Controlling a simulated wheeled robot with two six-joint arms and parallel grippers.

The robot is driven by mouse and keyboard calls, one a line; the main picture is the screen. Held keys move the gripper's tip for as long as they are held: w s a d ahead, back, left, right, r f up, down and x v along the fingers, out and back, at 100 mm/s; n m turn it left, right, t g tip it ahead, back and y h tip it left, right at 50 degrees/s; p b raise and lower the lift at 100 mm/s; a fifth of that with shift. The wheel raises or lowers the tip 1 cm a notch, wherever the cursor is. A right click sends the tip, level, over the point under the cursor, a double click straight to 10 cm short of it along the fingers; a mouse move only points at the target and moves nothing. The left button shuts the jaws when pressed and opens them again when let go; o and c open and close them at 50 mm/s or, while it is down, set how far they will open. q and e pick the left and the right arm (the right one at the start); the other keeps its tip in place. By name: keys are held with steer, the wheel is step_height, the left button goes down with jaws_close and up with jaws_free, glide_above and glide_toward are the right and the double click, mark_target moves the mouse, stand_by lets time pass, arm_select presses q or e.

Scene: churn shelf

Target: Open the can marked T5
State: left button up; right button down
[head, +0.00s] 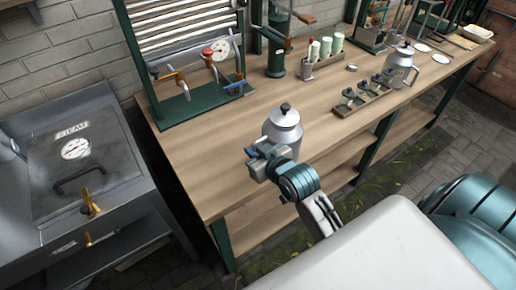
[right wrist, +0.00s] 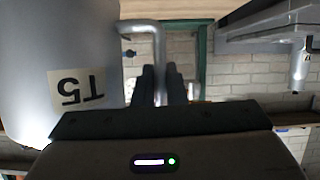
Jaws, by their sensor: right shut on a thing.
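The silver can marked T5 (head: 284,133) stands on the wooden workbench near its front edge, its lid with a dark knob (head: 285,107) on top. In the right wrist view the can's body (right wrist: 60,50) fills the left side, its T5 label (right wrist: 78,89) upside down. My right gripper (head: 262,153) is at the can's left front side. In the right wrist view its dark fingers (right wrist: 162,85) are shut on the can's bent metal handle (right wrist: 142,29). My left gripper is not in view.
A similar can (head: 399,68) stands farther right, beside a wooden rack (head: 362,102) of small dark-knobbed items. A green-framed panel with valves (head: 200,70) stands at the back left. A grey steam cabinet (head: 80,165) is left of the workbench (head: 225,165). The bench left of the T5 can is clear.

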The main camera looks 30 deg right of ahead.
mark_target(276, 141)
steer(key=shift+w+d+f+p, duration=0.75)
steer(key=shift+w+d, duration=0.4)
steer(key=shift+w, duration=0.65)
steer(key=shift+w+d+f+p, duration=0.75)
steer(key=shift+w+d, duration=0.35)
steer(key=shift+w, duration=0.75)
steer(key=shift+w+d+f+p, duration=0.7)
steer(key=shift+w+d, duration=0.45)
steer(key=shift+w, duration=0.65)
steer(key=c, duration=1.5)
jaws_free()
steer(key=shift+s+f, duration=0.1)
steer(key=shift+f, duration=0.05)
steer(key=b+v, duration=0.2)
steer(key=v, duration=0.8)
steer(key=shift+s, duration=0.35)
steer(key=shift+s+r, duration=0.5)
steer(key=shift+s, duration=0.05)
